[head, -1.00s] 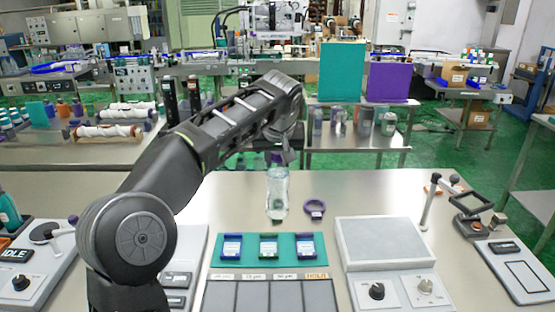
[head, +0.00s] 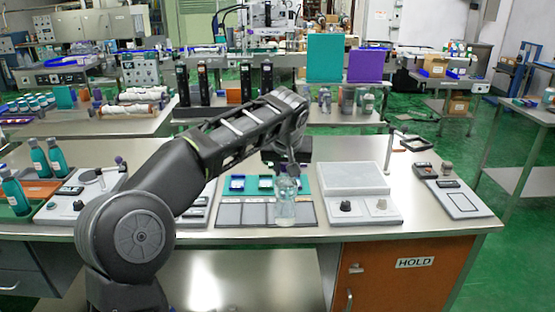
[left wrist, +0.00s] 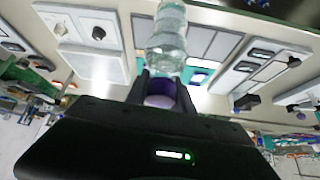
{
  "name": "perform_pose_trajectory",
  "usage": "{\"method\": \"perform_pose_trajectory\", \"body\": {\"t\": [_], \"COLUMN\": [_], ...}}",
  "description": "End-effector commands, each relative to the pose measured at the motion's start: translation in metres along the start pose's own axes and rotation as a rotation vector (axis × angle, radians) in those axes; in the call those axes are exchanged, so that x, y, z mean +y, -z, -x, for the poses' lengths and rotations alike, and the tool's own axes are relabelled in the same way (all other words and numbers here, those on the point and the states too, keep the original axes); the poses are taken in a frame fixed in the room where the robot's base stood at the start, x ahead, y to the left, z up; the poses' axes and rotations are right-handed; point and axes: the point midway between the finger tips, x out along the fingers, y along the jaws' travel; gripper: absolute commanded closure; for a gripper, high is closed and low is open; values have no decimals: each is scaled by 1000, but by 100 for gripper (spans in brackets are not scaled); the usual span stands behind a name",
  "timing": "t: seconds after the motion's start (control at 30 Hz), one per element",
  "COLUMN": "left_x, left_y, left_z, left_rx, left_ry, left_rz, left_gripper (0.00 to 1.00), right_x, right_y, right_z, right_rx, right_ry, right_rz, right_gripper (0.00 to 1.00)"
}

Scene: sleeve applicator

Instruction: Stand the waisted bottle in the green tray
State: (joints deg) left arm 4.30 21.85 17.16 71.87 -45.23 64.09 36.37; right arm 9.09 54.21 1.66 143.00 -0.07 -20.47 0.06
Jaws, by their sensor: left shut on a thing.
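The waisted bottle (head: 285,207) is clear, with a purple cap that shows in the left wrist view (left wrist: 160,100). My left gripper (head: 289,168) is shut on its top and holds it roughly upright. In the head view it overlaps the bench's front part; I cannot tell its height. In the left wrist view the bottle (left wrist: 168,32) extends from between the fingers. A green strip (head: 8,229) at the far left, beside an orange tray (head: 42,190) with teal bottles, may be the green tray; it is mostly hidden. My right gripper is out of view.
A teal mat (head: 310,185) with small labelled pieces lies behind grey panels (head: 228,214). A pale device with knobs (head: 352,180) stands right of the bottle. A control unit (head: 80,195) stands left. Bare bench (head: 450,226) shows at the front right.

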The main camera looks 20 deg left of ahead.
Motion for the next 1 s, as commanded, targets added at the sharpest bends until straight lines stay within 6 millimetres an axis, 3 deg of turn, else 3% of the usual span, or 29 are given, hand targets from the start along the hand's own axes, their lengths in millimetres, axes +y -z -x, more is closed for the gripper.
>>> {"method": "perform_pose_trajectory", "body": {"t": [0.27, 0.47, 0.8, 1.0], "left_x": [26, 39, 41, 38], "left_y": [-41, -84, -195, -215], "left_z": [-26, -42, -57, -57], "left_rx": [12, 14, 1, -2], "left_ry": [-50, -90, -183, -199], "left_rz": [-101, -171, -278, -288], "left_gripper": [100, 100, 100, 100], "right_x": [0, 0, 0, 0], "right_y": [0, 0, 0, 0], "right_z": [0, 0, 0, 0], "right_rx": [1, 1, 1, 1], "right_ry": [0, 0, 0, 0], "right_rz": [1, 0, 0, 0], "right_gripper": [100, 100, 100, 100]}}
